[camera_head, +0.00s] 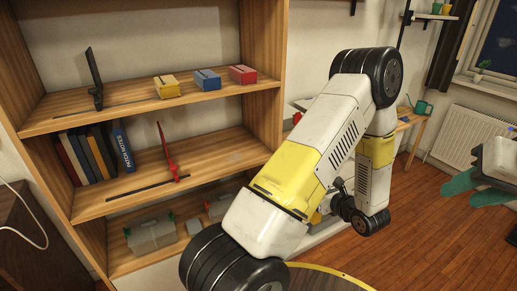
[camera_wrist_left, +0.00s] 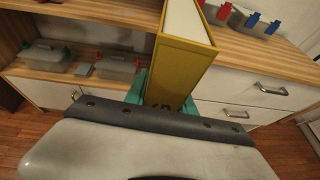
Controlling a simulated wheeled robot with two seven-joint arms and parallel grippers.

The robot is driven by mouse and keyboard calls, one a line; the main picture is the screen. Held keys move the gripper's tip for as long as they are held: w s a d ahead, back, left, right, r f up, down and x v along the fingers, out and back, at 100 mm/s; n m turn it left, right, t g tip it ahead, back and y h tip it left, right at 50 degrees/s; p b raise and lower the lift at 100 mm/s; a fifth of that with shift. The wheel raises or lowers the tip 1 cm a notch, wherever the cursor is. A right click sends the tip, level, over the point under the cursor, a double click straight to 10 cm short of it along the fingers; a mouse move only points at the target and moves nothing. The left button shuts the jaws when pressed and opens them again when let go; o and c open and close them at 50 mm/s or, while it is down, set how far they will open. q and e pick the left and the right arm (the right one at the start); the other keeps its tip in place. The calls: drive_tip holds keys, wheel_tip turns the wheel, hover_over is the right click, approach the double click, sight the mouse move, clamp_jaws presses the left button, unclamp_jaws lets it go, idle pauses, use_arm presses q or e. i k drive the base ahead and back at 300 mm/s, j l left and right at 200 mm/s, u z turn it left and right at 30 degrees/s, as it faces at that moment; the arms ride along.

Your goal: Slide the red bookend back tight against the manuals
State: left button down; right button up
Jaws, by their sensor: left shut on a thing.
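The red bookend (camera_head: 166,150) stands on the middle shelf, on a thin dark strip (camera_head: 147,187). The manuals (camera_head: 95,152) stand in a row at the left end of that shelf. The rightmost manual is blue, and a clear gap lies between it and the bookend. My left gripper (camera_wrist_left: 163,98) has teal fingers shut on a yellow book (camera_wrist_left: 182,65) with white pages. In the head view my left arm hides most of that gripper, away from the bookend. My right gripper (camera_head: 478,190) is at the right edge, its teal fingers apart and empty.
A black bookend (camera_head: 94,80) and yellow, blue and red boxes (camera_head: 205,79) are on the upper shelf. The middle shelf is bare right of the red bookend. White drawers (camera_wrist_left: 240,90) show in the left wrist view.

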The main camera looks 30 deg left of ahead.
sight(150, 158)
drive_tip(key=k+j, duration=1.05)
drive_tip(key=k+j+u, duration=0.05)
